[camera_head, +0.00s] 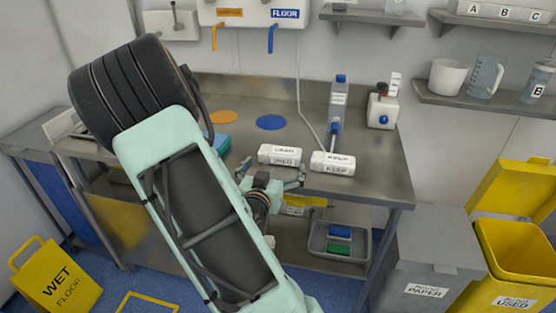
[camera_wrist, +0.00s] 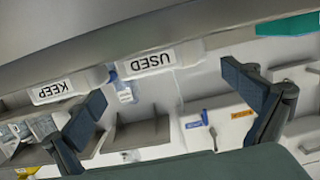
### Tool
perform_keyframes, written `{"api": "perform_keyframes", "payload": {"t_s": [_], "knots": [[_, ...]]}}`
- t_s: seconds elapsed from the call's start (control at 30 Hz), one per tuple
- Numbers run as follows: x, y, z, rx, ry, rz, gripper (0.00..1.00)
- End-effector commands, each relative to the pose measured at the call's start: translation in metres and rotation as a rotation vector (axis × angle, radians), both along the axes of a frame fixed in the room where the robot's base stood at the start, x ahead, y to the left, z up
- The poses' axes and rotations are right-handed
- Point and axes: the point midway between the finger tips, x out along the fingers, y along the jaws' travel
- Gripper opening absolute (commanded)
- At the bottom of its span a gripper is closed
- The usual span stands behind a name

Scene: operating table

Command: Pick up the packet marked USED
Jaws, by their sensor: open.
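The packet marked USED (camera_head: 280,157) is a small white block on the steel counter, with its label on top and front. In the wrist view it appears upside down (camera_wrist: 152,66), between my fingers and ahead of them. The similar white packet marked KEEP (camera_head: 332,164) sits close to its right. In the wrist view the KEEP packet (camera_wrist: 62,90) is at the left, beyond my left finger. My gripper (camera_head: 272,174) is open and empty, at the counter's front edge just short of the USED packet. Its two fingers (camera_wrist: 164,88) are spread wide in the wrist view.
The steel counter (camera_head: 370,182) holds a blue-capped bottle (camera_head: 338,100) and a small dispenser (camera_head: 383,108) behind the packets. Orange and blue discs (camera_head: 270,122) mark the counter. A grey tray (camera_head: 339,241) is on the lower shelf. Grey and yellow bins (camera_head: 515,255) stand right.

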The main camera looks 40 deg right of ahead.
Motion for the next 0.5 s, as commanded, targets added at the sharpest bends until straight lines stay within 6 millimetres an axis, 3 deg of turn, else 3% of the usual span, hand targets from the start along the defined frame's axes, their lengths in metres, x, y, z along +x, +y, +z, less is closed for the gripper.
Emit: {"api": "perform_keyframes", "payload": {"t_s": [0.5], "knots": [[0.042,-0.046,-0.014,-0.001,-0.001,-0.001,1.00]]}}
